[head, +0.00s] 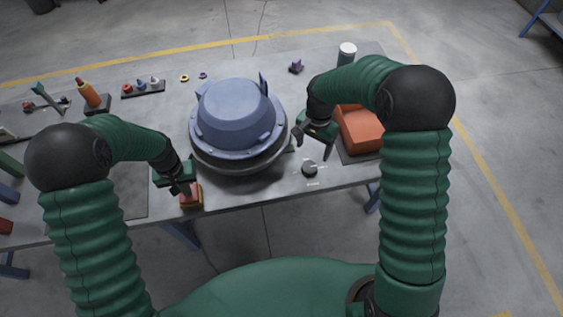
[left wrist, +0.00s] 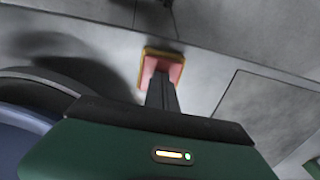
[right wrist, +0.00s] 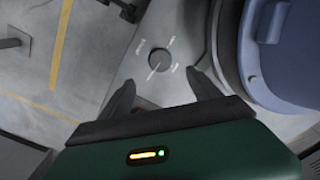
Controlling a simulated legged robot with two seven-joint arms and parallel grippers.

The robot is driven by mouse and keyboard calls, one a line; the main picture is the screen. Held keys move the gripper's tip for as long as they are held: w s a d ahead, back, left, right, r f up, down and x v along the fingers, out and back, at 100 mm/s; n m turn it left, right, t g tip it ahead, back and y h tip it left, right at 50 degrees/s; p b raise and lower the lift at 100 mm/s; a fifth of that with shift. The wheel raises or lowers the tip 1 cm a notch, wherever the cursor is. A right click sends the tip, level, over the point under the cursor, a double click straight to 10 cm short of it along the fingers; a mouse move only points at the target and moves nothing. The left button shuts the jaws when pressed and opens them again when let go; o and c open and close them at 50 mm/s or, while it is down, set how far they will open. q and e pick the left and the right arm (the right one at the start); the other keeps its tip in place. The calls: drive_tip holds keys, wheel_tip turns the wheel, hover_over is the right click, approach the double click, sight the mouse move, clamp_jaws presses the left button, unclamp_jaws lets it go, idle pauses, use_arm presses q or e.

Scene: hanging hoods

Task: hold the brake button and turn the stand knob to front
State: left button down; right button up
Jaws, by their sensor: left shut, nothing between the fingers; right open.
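The brake button (head: 197,190) is a red pad on a yellow base at the table's front edge. My left gripper (head: 187,190) is shut, with its fingertips over the red pad. In the left wrist view the fingertips (left wrist: 158,76) overlap the button (left wrist: 175,69); I cannot tell how far it is pressed. The stand knob (head: 310,169) is a small dark round knob. In the right wrist view the knob (right wrist: 160,61) has white labels around it, too small to read. My right gripper (head: 313,144) is open above and behind the knob, its fingers apart from it.
A blue hood (head: 235,110) sits on a dark round stand (head: 240,167) between my grippers. An orange-red box (head: 360,131) stands right of my right gripper. Small parts, an orange bottle (head: 88,93) and a white-topped cylinder (head: 347,52) stand farther back.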

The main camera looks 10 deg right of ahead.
sight(310, 167)
wheel_tip(310, 167, down, 11)
drive_tip(key=shift+f, duration=0.1)
drive_tip(key=c, duration=1.4)
drive_tip(key=shift+o, duration=0.2)
